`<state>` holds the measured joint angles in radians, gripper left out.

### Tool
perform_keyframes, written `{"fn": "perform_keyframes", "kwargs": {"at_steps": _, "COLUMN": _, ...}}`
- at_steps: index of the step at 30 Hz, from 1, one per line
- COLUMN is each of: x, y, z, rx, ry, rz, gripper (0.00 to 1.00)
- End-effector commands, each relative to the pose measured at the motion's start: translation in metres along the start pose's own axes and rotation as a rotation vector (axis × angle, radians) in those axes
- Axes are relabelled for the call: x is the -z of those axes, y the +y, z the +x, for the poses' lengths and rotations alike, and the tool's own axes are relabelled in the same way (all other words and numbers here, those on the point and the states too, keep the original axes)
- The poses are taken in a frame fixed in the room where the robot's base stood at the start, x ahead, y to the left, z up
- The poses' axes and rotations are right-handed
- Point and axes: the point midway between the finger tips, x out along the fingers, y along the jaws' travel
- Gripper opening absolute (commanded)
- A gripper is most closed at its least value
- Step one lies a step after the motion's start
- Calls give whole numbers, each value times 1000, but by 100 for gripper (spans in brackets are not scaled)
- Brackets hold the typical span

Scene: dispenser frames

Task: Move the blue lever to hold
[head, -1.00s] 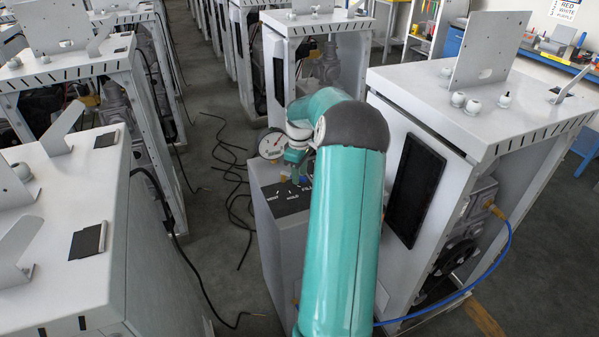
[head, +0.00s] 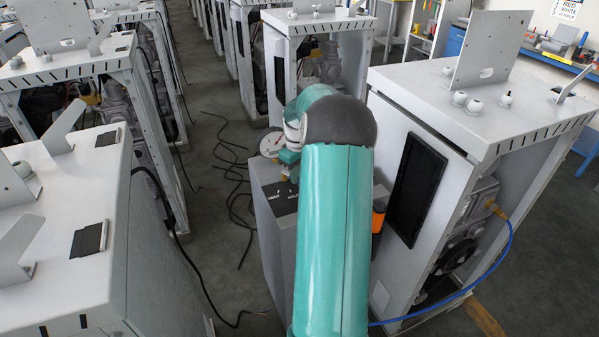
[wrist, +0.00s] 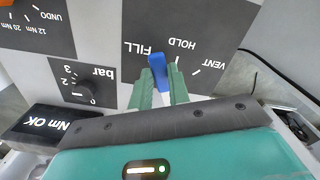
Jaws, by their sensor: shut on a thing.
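The blue lever (wrist: 157,72) shows in the wrist view on a dark panel (wrist: 206,22) with the words FILL, HOLD and VENT, which appear upside down. Its far end is by FILL; the HOLD and VENT marks are uncovered to its right. My gripper (wrist: 160,86) has its two green fingers on either side of the lever and is shut on it.
In the head view, a round gauge (head: 272,143) stands behind the panel, a white cabinet (head: 455,110) is close on the right, and black cables (head: 238,180) lie on the floor.

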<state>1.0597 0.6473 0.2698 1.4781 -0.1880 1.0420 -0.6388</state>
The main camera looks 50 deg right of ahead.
Motion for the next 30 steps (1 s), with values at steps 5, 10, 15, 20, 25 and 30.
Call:
{"fn": "perform_keyframes", "kwargs": {"at_steps": 5, "x": 2, "y": -10, "z": 0, "rx": 0, "ry": 1, "rz": 140, "gripper": 0}}
{"fn": "perform_keyframes", "kwargs": {"at_steps": 10, "x": 4, "y": -17, "z": 0, "rx": 0, "ry": 1, "rz": 261, "gripper": 0}}
{"fn": "perform_keyframes", "kwargs": {"at_steps": 15, "x": 5, "y": -22, "z": 0, "rx": 0, "ry": 1, "rz": 354, "gripper": 0}}
{"fn": "perform_keyframes", "kwargs": {"at_steps": 20, "x": 6, "y": -25, "z": 0, "rx": 0, "ry": 1, "rz": 404, "gripper": 0}}
{"fn": "perform_keyframes", "kwargs": {"at_steps": 25, "x": 6, "y": -25, "z": 0, "rx": 1, "ry": 2, "rz": 427, "gripper": 0}}
{"fn": "perform_keyframes", "kwargs": {"at_steps": 30, "x": 6, "y": -25, "z": 0, "rx": 1, "ry": 2, "rz": 429, "gripper": 0}}
